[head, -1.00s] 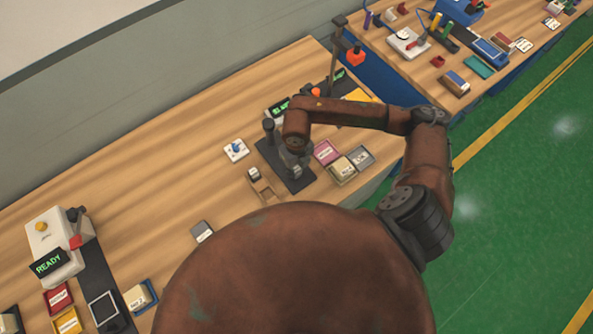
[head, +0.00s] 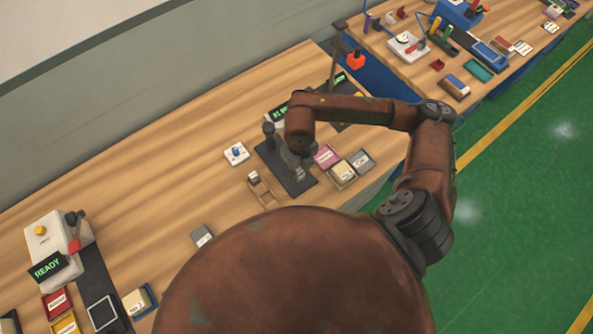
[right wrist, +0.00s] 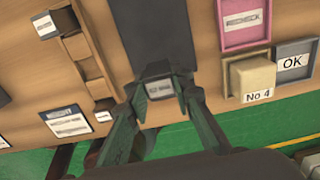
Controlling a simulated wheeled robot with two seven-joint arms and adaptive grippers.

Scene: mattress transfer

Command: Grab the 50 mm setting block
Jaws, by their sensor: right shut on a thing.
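My right gripper (head: 297,172) is over the dark base plate (head: 270,158) of a small bench stand. In the right wrist view my right gripper (right wrist: 162,92) is shut on a small grey setting block (right wrist: 160,88) with a pale label, held at the end of the plate. Its marking is too small to read. A similar labelled block (right wrist: 47,24) sits at one end of the wooden rack (right wrist: 88,62); in the head view this block (head: 254,178) and the rack (head: 264,194) are left of the plate. My left gripper is not in view.
Right of the plate are a pink tray (right wrist: 245,38), a beige block marked No 4 (right wrist: 250,78) and a grey OK tray (right wrist: 293,62). A READY machine (head: 55,245) stands far left.

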